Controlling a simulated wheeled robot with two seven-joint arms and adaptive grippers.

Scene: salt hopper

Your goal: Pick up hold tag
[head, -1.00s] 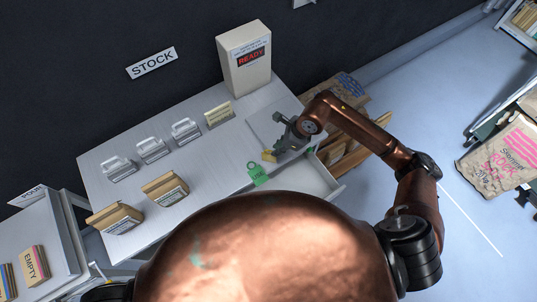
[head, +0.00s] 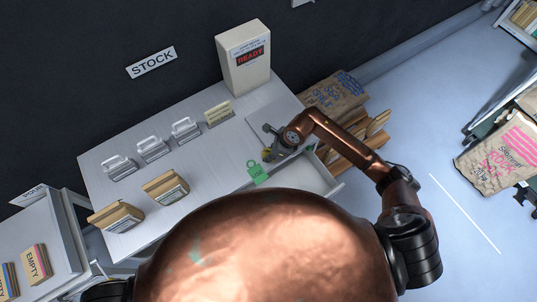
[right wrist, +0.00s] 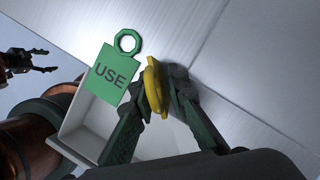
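The yellow tag (head: 265,154), seen nearly edge-on with no readable lettering, is at the right part of the stock table. In the right wrist view the yellow tag (right wrist: 154,88) sits between the two fingertips of my right gripper (right wrist: 162,88), which look closed on it. My right gripper (head: 271,141) hides part of the tag in the head view. A green tag marked USE (right wrist: 112,75) with a ring is just beside it, at the table's front edge. My left gripper (right wrist: 46,60) shows small at the left of the right wrist view, fingers apart and empty.
An open white drawer (head: 326,186) juts out below the green tag. Several clear holders, one with a yellow card (head: 219,114), and two labelled packs (head: 165,190) stand on the table. A READY box (head: 245,62) is at the back. Brown sacks (head: 335,92) lie right of the table.

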